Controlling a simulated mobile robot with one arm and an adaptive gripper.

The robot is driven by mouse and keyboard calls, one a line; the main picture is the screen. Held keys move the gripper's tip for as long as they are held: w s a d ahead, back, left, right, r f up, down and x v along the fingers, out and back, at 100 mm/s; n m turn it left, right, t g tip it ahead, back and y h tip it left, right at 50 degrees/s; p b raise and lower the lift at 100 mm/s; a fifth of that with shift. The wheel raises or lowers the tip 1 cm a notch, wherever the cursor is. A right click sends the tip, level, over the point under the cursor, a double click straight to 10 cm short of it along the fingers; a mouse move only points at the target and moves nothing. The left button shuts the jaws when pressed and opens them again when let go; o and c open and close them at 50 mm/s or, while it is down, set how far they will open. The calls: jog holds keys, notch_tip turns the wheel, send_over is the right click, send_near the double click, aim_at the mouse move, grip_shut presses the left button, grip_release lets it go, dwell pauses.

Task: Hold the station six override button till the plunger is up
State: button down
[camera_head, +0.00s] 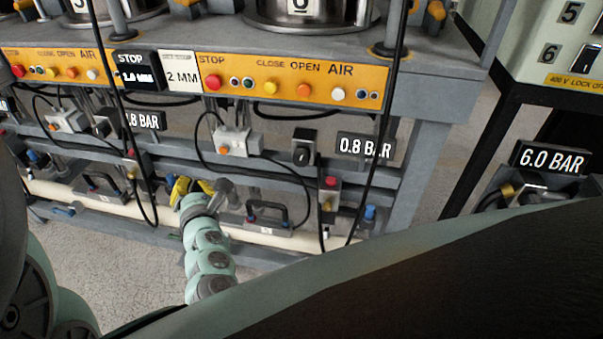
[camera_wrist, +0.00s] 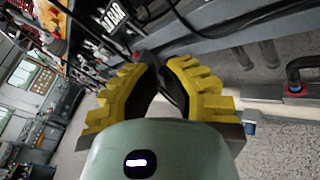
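Station six is marked by a "6" on a metal vessel (camera_head: 300,8), cut off by the top edge of the head view. Its plunger is not in view. Below is an orange panel (camera_head: 290,80) with red, yellow, orange and white buttons. Under it a pale valve box (camera_head: 237,138) carries an orange button (camera_head: 224,151); I cannot tell if this is the override. My gripper (camera_head: 193,186) is below and left of that box, clear of it. In the wrist view its yellow fingers (camera_wrist: 161,62) stand partly apart, with nothing visibly held.
Black hoses and cables hang before the frame. A black-handled bracket (camera_head: 268,212) sits low, right of my gripper. Pale floor (camera_head: 100,240) is clear at lower left.

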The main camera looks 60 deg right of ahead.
aim_at(223, 150)
jog(key=shift+d, duration=0.15)
jog(key=w+d, duration=0.3)
jog(key=d, duration=0.4)
jog(key=shift+w+d, duration=0.2)
jog(key=shift+d, duration=0.2)
jog(key=c, duration=1.7)
grip_release()
grip_shut()
jog(key=shift+d, duration=0.1)
